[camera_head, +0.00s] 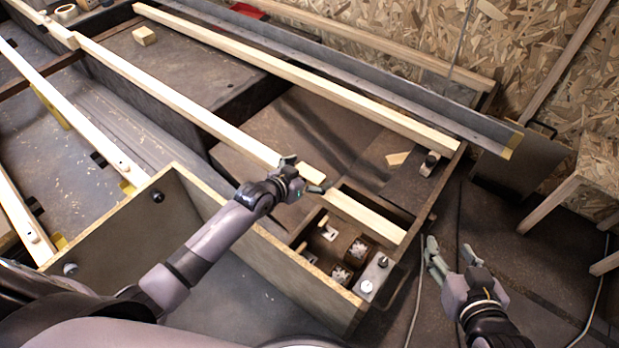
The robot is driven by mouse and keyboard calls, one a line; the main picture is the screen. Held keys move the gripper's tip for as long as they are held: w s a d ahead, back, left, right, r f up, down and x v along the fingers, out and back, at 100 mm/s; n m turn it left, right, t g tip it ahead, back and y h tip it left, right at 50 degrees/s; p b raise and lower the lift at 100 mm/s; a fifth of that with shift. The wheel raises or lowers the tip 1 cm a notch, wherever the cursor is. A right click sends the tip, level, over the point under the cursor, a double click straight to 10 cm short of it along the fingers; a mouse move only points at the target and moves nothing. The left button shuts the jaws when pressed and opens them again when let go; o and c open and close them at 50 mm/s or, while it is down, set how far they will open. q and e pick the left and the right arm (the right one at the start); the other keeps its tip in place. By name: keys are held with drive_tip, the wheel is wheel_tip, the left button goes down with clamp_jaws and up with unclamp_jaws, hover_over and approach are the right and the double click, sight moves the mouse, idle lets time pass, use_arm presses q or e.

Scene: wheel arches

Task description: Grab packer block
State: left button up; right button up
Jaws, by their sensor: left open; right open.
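A short pale wooden block (312,173) lies between the open fingers of my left gripper (304,174), in line with the long pale batten (190,107). It looks like a separate piece, but the fingers partly hide its ends, and I cannot tell whether they touch it. Another small wooden block (144,35) sits on the dark panel at the upper left. A thin wood offcut (397,158) lies on the dark board at the right. I cannot tell for sure which piece is the packer block. My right gripper (450,256) is open and empty over the floor at the lower right.
Below the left gripper, a wooden box (375,297) holds wheels and metal fittings. A pale strip (365,217) crosses its far side. A long grey metal angle (400,85) runs along the back. A wooden stool (555,200) stands at the right. Cables lie on the floor.

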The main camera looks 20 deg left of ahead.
use_arm(q)
drive_tip(key=c, duration=1.2)
